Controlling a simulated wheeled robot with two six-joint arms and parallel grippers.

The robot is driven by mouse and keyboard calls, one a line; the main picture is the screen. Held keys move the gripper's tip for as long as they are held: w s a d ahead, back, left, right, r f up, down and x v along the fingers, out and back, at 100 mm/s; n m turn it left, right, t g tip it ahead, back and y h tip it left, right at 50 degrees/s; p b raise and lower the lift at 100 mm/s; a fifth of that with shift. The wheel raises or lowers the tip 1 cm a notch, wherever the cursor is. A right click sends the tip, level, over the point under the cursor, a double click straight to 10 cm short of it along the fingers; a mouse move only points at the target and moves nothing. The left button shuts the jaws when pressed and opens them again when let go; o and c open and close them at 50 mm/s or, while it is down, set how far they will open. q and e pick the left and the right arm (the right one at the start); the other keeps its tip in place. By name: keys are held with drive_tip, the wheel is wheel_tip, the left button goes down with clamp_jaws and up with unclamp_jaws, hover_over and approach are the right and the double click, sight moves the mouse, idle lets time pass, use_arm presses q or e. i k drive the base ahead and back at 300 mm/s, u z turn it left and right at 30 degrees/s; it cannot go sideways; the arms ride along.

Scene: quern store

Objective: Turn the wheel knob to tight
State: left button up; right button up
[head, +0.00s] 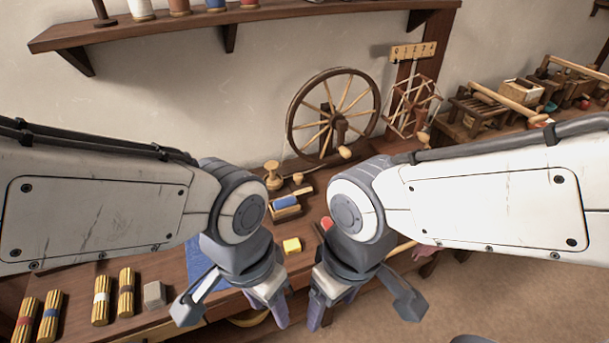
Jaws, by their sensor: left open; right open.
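A large spoked wooden wheel (333,116) stands upright at the back of the bench against the wall. A pale rounded wooden knob (345,152) shows at its lower right, and a smaller pale knob (298,178) shows low at its left. I cannot tell which is the wheel knob, and no tight mark is readable. My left gripper (277,308) and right gripper (320,308) hang side by side, pointing down at the bench's front, well in front of the wheel. Both are open and apart from the knobs. My forearms hide part of the bench.
A spoked winder (413,108) stands right of the wheel, below a numbered board (413,51). Bundles (101,300) lie at left. A shelf (190,27) hangs above.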

sight(298, 177)
drive_tip(key=k, duration=0.65)
drive_tip(key=z, duration=0.25)
drive_tip(key=i, duration=1.4)
drive_tip(key=u, duration=0.9)
